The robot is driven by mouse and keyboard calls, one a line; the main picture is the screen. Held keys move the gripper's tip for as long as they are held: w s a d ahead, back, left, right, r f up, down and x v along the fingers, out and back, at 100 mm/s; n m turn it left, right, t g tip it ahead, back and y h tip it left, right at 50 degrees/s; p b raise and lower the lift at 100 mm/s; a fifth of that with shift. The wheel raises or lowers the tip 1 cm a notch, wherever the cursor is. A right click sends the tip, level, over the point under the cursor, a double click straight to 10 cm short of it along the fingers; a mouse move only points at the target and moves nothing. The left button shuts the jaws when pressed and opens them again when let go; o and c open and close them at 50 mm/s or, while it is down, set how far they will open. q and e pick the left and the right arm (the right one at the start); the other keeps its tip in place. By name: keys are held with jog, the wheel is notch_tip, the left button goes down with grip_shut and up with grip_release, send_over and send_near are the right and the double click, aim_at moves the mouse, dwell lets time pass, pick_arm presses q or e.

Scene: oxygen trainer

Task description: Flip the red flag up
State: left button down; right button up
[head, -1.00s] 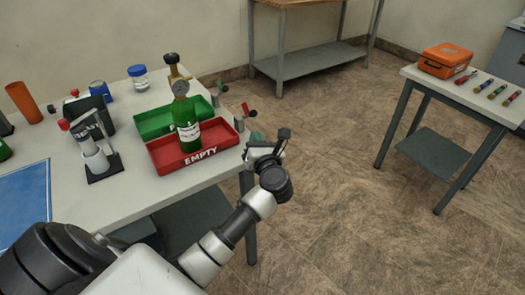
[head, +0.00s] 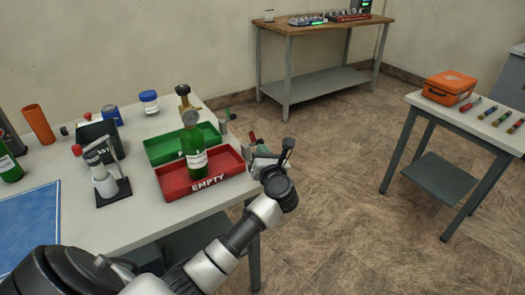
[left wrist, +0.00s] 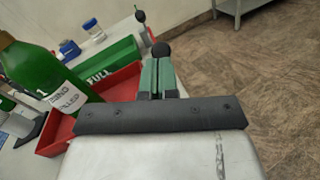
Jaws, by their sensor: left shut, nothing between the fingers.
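The red flag (head: 252,136) is a small red-tipped lever at the right edge of the left table, beside the red EMPTY tray (head: 219,184). My left gripper (head: 262,151) is just at this lever, past the tray's right end, and partly covers it. In the left wrist view its green-padded fingers (left wrist: 158,78) are closed together with nothing between them. The flag's lower part is hidden. My right gripper is not in view.
A green bottle (head: 194,150) stands in the red tray, close to my arm. The green FULL tray (head: 165,150) lies behind, with another lever (head: 228,114) at its end. Open floor (head: 330,190) lies right of the table.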

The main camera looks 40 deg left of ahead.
pick_arm(q)
jog(key=w+a+r+n+g+h+p, duration=0.1)
jog(key=a+r+p, duration=0.4)
jog(key=p, duration=0.7)
jog(key=shift+w+r+g+h, duration=0.15)
jog(key=shift+w+g+h, duration=0.4)
jog(key=shift+h, duration=0.55)
jog(key=shift+r, duration=0.1)
jog(key=shift+r+p, duration=0.75)
jog(key=shift+p, duration=0.25)
